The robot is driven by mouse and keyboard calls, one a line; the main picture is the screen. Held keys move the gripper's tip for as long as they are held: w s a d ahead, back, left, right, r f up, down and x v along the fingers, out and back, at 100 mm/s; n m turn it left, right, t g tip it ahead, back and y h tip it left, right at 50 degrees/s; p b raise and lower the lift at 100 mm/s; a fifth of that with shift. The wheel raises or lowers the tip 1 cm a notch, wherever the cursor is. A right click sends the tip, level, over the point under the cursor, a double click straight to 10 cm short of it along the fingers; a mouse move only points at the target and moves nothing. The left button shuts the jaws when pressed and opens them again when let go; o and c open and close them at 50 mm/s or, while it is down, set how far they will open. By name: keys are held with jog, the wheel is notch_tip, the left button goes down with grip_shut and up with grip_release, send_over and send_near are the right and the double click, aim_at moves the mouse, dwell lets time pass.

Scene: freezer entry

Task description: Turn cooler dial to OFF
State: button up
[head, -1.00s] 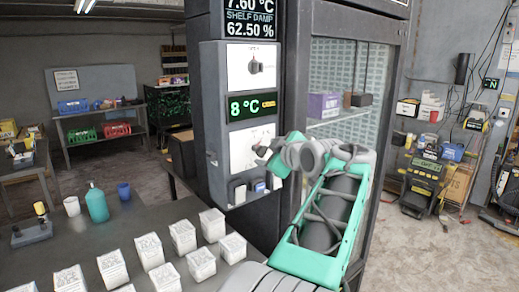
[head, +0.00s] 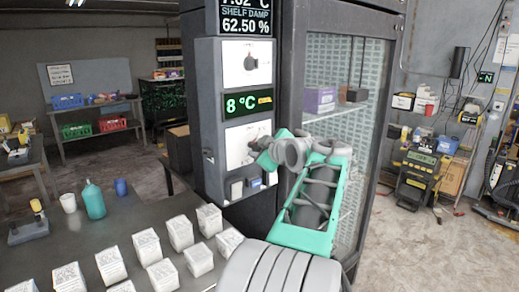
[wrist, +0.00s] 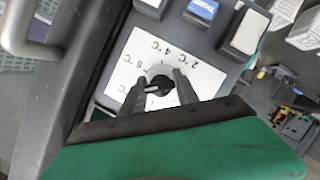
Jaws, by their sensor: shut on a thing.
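The cooler dial (wrist: 158,86) is a small round grey knob with a dark slot on a white plate (wrist: 130,66) marked with temperatures such as 2 °C, 4 °C and 6 °C. My gripper (wrist: 165,79) is shut on the dial, one finger on each side. No OFF mark can be read; the gripper covers part of the plate. In the head view my gripper (head: 260,152) reaches the lower white plate (head: 238,148) on the grey control panel (head: 206,120) and hides the dial. The display (head: 248,103) above it reads 8 °C.
A second knob (head: 250,63) sits on the upper plate. Small switches (head: 237,189) lie below the lower plate. A glass-doored cooler (head: 340,120) stands close to the right of the panel. White boxes (head: 180,233) fill the table at front left.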

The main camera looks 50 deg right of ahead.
grip_shut()
jog(key=shift+f+b, duration=0.25)
jog(key=shift+b, duration=0.55)
jog(key=b, duration=0.3)
jog(key=shift+f+n, duration=0.25)
jog(key=shift+n, duration=0.15)
jog(key=n+h+b, duration=0.1)
jog(key=b, duration=0.3)
jog(key=n+h+b, duration=0.1)
jog(key=b, duration=0.3)
jog(key=shift+f+t, duration=0.25)
jog(key=shift+t, duration=0.05)
jog(key=n+b, duration=0.1)
jog(key=b, duration=0.3)
jog(key=n+h+b, duration=0.1)
jog(key=n+b, duration=0.1)
jog(key=b, duration=0.2)
jog(key=shift+r+n+t, duration=0.3)
jog(key=shift+t, duration=0.1)
jog(key=n+b, duration=0.1)
jog(key=b, duration=0.2)
jog(key=shift+r+n+t+h, duration=0.3)
jog(key=shift+r, duration=0.05)
jog(key=shift+r, duration=0.1)
